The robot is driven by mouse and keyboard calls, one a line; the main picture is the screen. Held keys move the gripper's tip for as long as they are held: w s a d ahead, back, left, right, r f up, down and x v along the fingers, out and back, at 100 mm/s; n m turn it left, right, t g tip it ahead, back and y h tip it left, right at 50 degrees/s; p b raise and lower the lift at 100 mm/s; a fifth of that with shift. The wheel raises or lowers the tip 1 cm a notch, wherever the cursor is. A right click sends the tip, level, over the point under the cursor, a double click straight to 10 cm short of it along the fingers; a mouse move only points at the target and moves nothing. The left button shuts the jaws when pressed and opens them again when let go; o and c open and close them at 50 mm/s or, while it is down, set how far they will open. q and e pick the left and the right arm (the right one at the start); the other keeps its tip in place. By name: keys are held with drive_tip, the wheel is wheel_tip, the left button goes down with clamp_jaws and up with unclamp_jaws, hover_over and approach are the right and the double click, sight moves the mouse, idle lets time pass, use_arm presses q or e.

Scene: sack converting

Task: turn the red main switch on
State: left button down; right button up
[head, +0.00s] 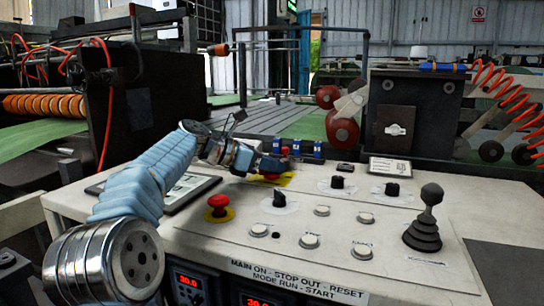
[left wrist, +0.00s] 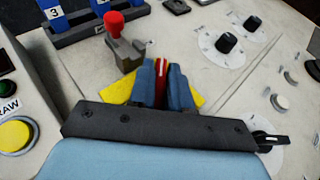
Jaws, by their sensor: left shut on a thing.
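The red main switch (head: 271,177) is on a yellow plate (head: 286,180) near the back of the grey-white control panel (head: 190,236). My left gripper (head: 270,166) reaches over it from the left. In the left wrist view the blue fingers of my left gripper (left wrist: 163,84) are closed on the red handle (left wrist: 161,76), with the yellow plate (left wrist: 118,89) showing on both sides. The fingers hide most of the handle, and I cannot read its on or off mark. My right gripper is not in view.
A red mushroom button (head: 218,201) stands front left of the switch. Black knobs (head: 337,182), pale push buttons (head: 309,240) and a black joystick (head: 427,215) lie to the right. A red-topped grey piece (left wrist: 124,45) and blue numbered blocks (left wrist: 67,18) stand just behind the switch.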

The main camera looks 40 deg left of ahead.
use_arm(q)
drive_tip(key=c, duration=1.2)
unclamp_jaws()
drive_tip(key=shift+o, duration=0.2)
drive_tip(key=v, duration=1.4)
drive_tip(key=shift+f, duration=0.1)
